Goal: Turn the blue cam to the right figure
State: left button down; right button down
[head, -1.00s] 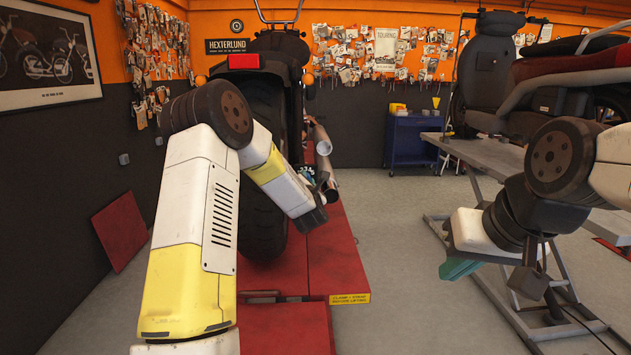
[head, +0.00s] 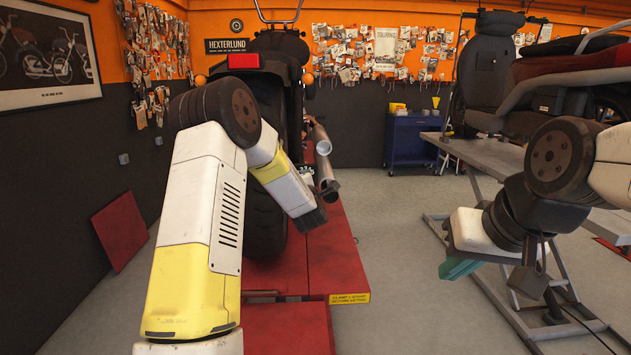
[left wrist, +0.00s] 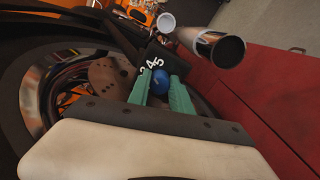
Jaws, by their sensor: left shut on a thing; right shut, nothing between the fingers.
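The blue cam (left wrist: 160,83) is a small round blue knob in the left wrist view. It sits in front of a black block with white figures (left wrist: 152,64), of which a 4 and a 5 can be read. My left gripper (left wrist: 161,92) is shut on the cam, one green finger on each side. Which figure the cam points at cannot be told. In the head view my left arm hides the cam. My right gripper (head: 460,268) is shut and empty, right of the red lift, well away from the cam.
The motorcycle's rear wheel (head: 263,205) stands on the red lift (head: 338,262), left of the cam. Exhaust pipes (left wrist: 222,48) stick out close to my left fingers. A grey lift table (head: 490,157) stands at right. The floor between the lifts is clear.

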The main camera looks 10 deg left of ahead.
pick_arm(q)
jog(key=shift+d, duration=0.1)
jog(key=c, duration=1.2)
grip_release()
jog(key=shift+o, duration=0.2)
jog(key=shift+s, duration=0.1)
jog(key=s+d, duration=0.1)
jog(key=s, duration=0.6)
jog(key=shift+s+d, duration=0.25)
